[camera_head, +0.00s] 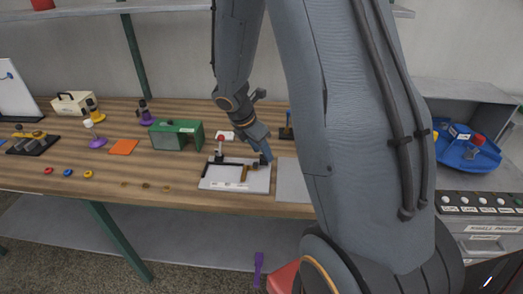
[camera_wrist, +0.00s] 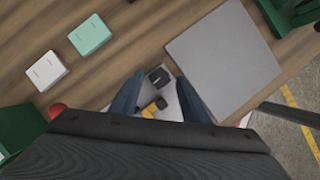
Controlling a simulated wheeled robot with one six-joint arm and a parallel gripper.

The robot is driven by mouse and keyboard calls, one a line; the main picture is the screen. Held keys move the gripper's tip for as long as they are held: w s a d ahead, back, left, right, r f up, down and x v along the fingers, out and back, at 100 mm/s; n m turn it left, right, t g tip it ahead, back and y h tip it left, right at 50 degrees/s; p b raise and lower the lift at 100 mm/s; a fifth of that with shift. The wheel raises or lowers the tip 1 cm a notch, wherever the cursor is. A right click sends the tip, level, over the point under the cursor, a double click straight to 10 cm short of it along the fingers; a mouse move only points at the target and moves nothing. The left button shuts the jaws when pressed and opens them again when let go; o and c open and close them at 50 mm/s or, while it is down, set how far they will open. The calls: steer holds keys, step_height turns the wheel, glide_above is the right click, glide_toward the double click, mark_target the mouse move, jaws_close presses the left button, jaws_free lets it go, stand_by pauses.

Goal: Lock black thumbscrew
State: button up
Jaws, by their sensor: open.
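The white fixture board (camera_head: 235,185) lies on the wooden workbench, with a black bar, a red-topped post (camera_head: 219,139) and a brown-yellow piece (camera_head: 245,173) on it. My gripper (camera_head: 266,156) points down over the board's right end. In the wrist view its two blue-grey fingers (camera_wrist: 159,84) are apart. A black knob (camera_wrist: 159,75), which looks like the black thumbscrew, shows between the fingertips. I cannot tell whether either finger touches it. A yellow-orange piece (camera_wrist: 153,108) with a dark part lies just below the knob. The wrist housing hides much of the board.
A flat grey plate (camera_wrist: 224,55) lies right of the board. A mint box (camera_wrist: 90,35) and a white box (camera_wrist: 45,71) lie to the left in the wrist view. A green housing (camera_head: 176,135) stands left of the board. My arm hides part of the bench.

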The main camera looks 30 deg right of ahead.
steer(key=shift+f, duration=0.2)
steer(key=c, duration=1.1)
steer(key=shift+o, duration=0.2)
